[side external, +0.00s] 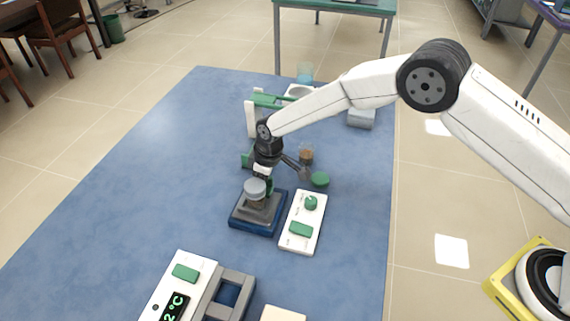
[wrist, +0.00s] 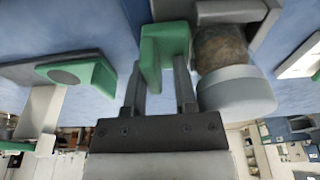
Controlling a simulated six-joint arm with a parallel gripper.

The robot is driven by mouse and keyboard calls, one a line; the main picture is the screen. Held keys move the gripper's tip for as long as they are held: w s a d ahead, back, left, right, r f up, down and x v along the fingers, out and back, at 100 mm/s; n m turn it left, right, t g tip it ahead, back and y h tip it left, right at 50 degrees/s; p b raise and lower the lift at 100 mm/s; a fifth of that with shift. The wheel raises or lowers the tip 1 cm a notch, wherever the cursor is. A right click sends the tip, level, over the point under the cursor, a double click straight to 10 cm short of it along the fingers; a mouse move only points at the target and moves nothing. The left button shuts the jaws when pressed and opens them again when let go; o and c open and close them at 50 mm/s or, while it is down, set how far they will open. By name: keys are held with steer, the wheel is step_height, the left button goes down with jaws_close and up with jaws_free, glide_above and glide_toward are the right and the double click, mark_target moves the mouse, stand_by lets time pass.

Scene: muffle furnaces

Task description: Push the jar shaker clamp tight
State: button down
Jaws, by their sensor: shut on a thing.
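The jar (side external: 255,188) has a grey lid and brown contents and stands upright on the shaker's grey platform (side external: 270,213) with a blue base. In the wrist view the jar's lid (wrist: 237,92) is right of my fingers. The green clamp (wrist: 163,48) is between the fingers of my gripper (wrist: 161,75), beside the jar. My gripper (side external: 267,178) reaches down behind the jar in the side view, shut on the clamp. I cannot tell whether the clamp touches the jar; the fingers partly hide it.
A white control panel (side external: 303,222) with a green knob and button is right of the shaker. A green lid (side external: 320,179) and a brown-filled jar (side external: 306,154) are behind it. A green-and-white stand (side external: 251,120) is at the back. A device with a display (side external: 177,300) is in front. The table's left is clear.

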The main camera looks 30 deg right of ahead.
steer(key=shift+s+a+f, duration=0.25)
steer(key=shift+s+f, duration=0.35)
steer(key=shift+f, duration=0.05)
steer(key=c, duration=0.8)
jaws_free()
steer(key=shift+c, duration=0.2)
steer(key=shift+r, duration=0.15)
steer(key=shift+w+a+r, duration=0.1)
steer(key=shift+r, duration=1.1)
steer(key=shift+w+a+r, duration=0.1)
steer(key=shift+r, duration=1.05)
steer(key=shift+d+r, duration=0.25)
steer(key=shift+r, duration=0.95)
steer(key=shift+d, duration=0.1)
